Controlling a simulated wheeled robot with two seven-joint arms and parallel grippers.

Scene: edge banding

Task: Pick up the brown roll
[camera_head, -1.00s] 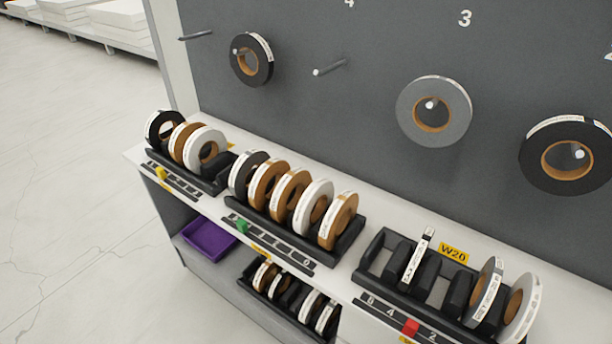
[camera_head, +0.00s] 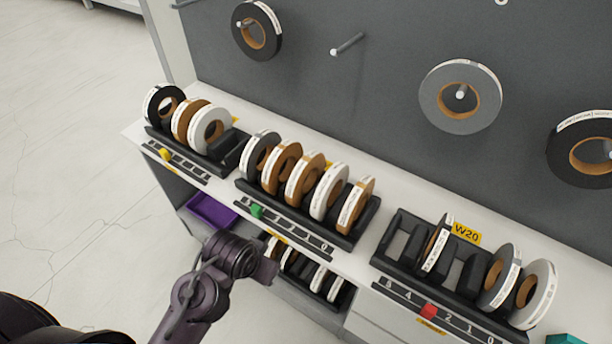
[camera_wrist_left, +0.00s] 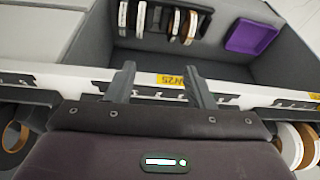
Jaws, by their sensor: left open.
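Several brown rolls stand on edge in black racks on the white shelf. One brown roll (camera_head: 184,122) is in the left rack between a black and a white roll. Others stand in the middle rack: one brown roll (camera_head: 276,168), a second brown roll (camera_head: 300,182) and a third brown roll (camera_head: 352,208) at its right end. More rolls on the lower shelf are partly hidden by my left arm. My left gripper (camera_head: 264,268) is in front of the shelf, below the middle rack. The left wrist view shows its fingers (camera_wrist_left: 158,84) apart and empty, near a yellow label. My right gripper is not seen.
The right rack (camera_head: 398,245) holds several rolls and has empty slots. A purple tray (camera_head: 212,212) sits on the lower shelf; it also shows in the left wrist view (camera_wrist_left: 252,38). Rolls hang on wall pegs behind. The floor at left is clear.

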